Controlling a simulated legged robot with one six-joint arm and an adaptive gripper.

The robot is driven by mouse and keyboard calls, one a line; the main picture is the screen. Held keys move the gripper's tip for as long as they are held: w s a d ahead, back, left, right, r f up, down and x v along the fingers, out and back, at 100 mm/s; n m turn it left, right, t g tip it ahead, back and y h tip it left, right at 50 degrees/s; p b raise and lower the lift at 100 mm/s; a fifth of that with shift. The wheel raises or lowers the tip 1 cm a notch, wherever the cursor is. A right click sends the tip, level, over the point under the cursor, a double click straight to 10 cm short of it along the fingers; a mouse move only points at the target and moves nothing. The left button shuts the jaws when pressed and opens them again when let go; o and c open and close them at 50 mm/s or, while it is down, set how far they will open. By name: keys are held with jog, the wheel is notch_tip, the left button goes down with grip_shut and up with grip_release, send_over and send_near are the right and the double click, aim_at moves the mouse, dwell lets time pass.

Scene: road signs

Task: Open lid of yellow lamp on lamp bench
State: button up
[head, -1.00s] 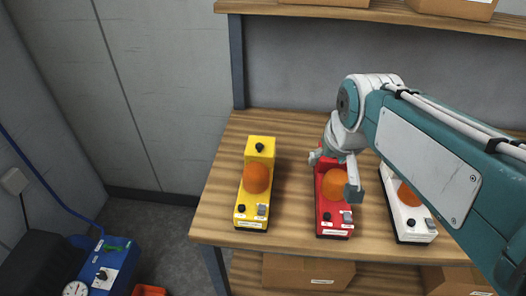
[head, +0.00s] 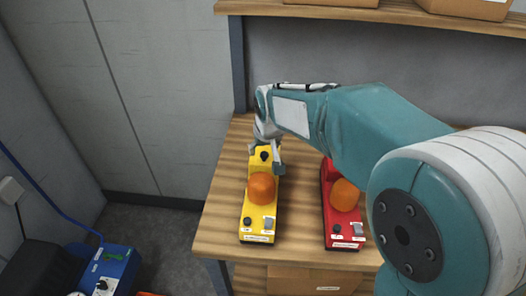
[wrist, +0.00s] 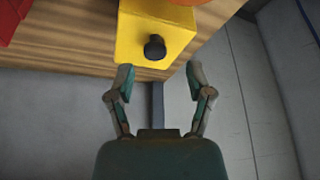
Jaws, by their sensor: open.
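The yellow lamp (head: 262,212) stands on the wooden lamp bench (head: 222,195), with an orange dome in its middle and a black knob (head: 264,156) on its raised far end. In the wrist view, the yellow lamp (wrist: 152,35) shows at the top, and its black knob (wrist: 154,48) faces me. My gripper (head: 268,160) is at the lamp's far end. In the wrist view, my gripper (wrist: 160,80) is open and empty, its fingers apart below the knob, with the knob lined up between them. The lid looks shut.
A red lamp (head: 343,212) stands to the right on the bench, partly behind my arm. A shelf (head: 300,12) with boxes runs above the bench. A blue device (head: 112,268) is at the lower left. Bare bench lies left of the yellow lamp.

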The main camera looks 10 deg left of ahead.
aim_at(265, 157)
jog(key=shift+w+d+f, duration=0.1)
jog(key=shift+w+f, duration=0.15)
jog(key=shift+f, duration=0.3)
jog(key=shift+w+d+f, duration=0.1)
jog(key=shift+w+f, duration=0.15)
jog(key=shift+f, duration=0.3)
jog(key=shift+a, duration=0.1)
jog(key=shift+a, duration=0.1)
grip_shut()
